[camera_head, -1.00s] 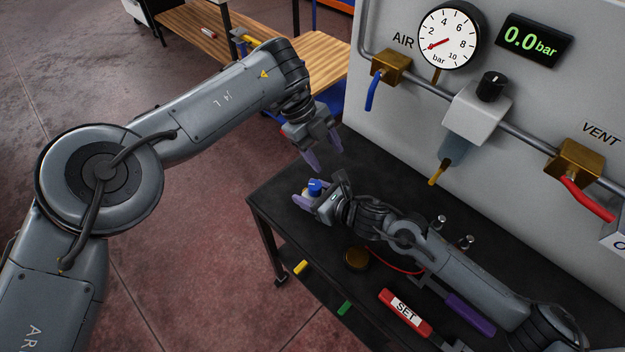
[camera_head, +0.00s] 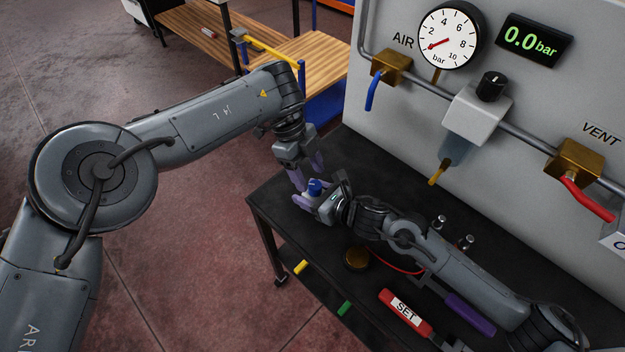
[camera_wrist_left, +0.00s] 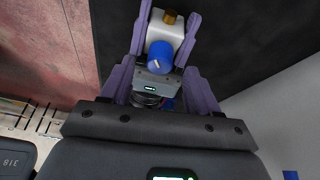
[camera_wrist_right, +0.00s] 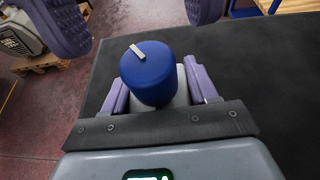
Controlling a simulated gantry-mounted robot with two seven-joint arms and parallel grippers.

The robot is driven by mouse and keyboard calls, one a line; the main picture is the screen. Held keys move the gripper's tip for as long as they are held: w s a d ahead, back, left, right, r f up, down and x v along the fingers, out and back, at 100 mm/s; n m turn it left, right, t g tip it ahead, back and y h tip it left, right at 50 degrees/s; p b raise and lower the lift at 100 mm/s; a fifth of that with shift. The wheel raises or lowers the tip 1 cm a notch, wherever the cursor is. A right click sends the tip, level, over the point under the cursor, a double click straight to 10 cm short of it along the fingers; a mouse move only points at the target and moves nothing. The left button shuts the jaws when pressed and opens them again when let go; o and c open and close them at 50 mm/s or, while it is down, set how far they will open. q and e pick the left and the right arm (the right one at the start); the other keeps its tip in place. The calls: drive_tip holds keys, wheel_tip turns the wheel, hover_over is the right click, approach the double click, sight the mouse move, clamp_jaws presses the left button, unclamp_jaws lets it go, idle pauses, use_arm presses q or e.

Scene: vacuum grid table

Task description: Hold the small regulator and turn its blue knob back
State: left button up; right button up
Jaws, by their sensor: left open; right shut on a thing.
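The small regulator has a white body and a blue knob on top. My right gripper (camera_wrist_right: 158,95) is shut on its body, seen in the right wrist view with the blue knob (camera_wrist_right: 150,72) facing the camera; a pale mark shows on the knob. In the head view the knob (camera_head: 314,187) sits above the table's left end. My left gripper (camera_head: 306,174) is open just above and beside the knob. In the left wrist view its purple fingers lie on both sides of the knob (camera_wrist_left: 160,57) and white body (camera_wrist_left: 165,30), with a brass fitting beyond. Contact cannot be told.
The back panel carries a gauge (camera_head: 448,36), a 0.0 bar display (camera_head: 534,40) and valves with blue and red levers.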

sight(313, 184)
use_arm(q)
drive_tip(key=shift+x, duration=1.6)
drive_tip(key=c, duration=1.1)
drive_tip(key=shift+o, duration=0.2)
drive_tip(key=shift+s+n+t+h, duration=0.1)
drive_tip(key=shift+n+t+h, duration=0.25)
drive_tip(key=shift+n, duration=1.15)
drive_tip(key=o, duration=1.1)
drive_tip(key=shift+c, duration=0.2)
drive_tip(key=shift+m, duration=0.3)
